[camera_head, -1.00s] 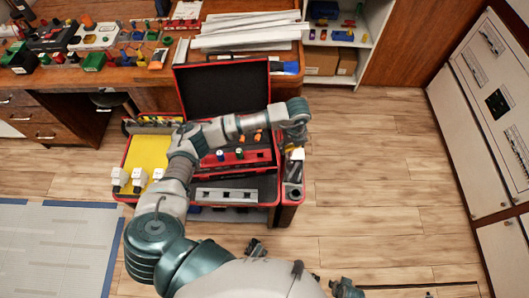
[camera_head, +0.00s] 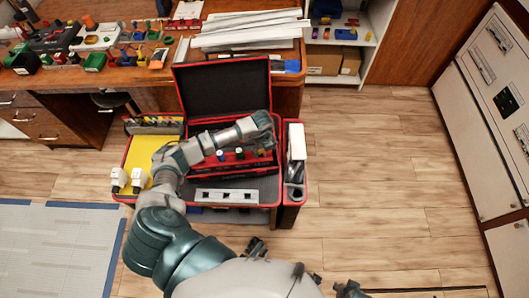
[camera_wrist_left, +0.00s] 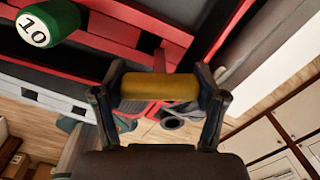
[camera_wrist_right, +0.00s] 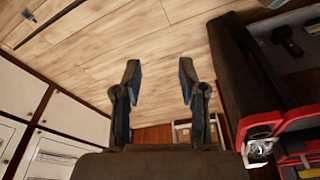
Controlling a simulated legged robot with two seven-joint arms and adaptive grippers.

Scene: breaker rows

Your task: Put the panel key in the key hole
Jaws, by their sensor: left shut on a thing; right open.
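My left gripper (camera_head: 264,128) is over the open red-edged case (camera_head: 130,175). In the left wrist view my left gripper (camera_wrist_left: 160,88) is shut on a yellow cylinder (camera_wrist_left: 160,88), which lies crosswise between its fingers. I cannot tell whether this is the panel key's handle. A green-and-white handle numbered 10 (camera_wrist_left: 48,24) shows beside it, apart from the fingers. In the case, a pale bar (camera_head: 226,196) has dark square openings. I cannot tell which opening is the key hole. My right gripper (camera_wrist_right: 155,90) is open and empty above the floor.
White blocks (camera_head: 118,178) stand on the case's yellow left part. A narrow red-edged bin (camera_head: 293,205) adjoins its right side. The workbench (camera_head: 150,75) behind is crowded with parts. A pale cabinet (camera_head: 480,110) stands at the right. The floor between is clear.

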